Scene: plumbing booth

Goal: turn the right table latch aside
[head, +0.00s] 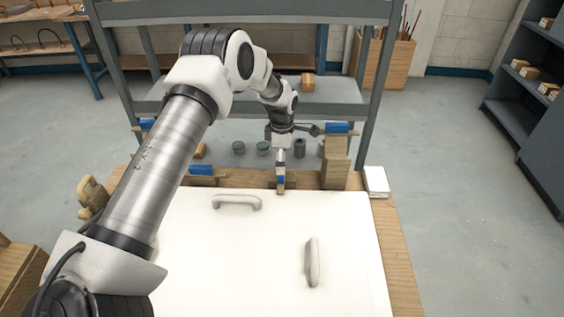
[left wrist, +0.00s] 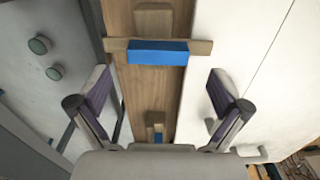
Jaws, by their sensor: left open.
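The right table latch (head: 281,180), a wooden bar with a blue block, stands at the panel's far edge. In the left wrist view the latch (left wrist: 157,52) lies crosswise, its right end over the white panel (left wrist: 235,45). The left latch (head: 202,170) lies along the table edge, clear of the panel; its blue block also shows in the left wrist view (left wrist: 158,137). My left gripper (head: 292,132) is open and empty above the right latch, fingers spread either side of it. No contact shows. My right gripper is not in view.
The white panel carries two grey handles (head: 237,202) and (head: 313,262). Wooden blocks (head: 335,167) stand just right of the latch, with a white box (head: 376,181) beside them. A grey shelf rack (head: 230,100) stands behind the table.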

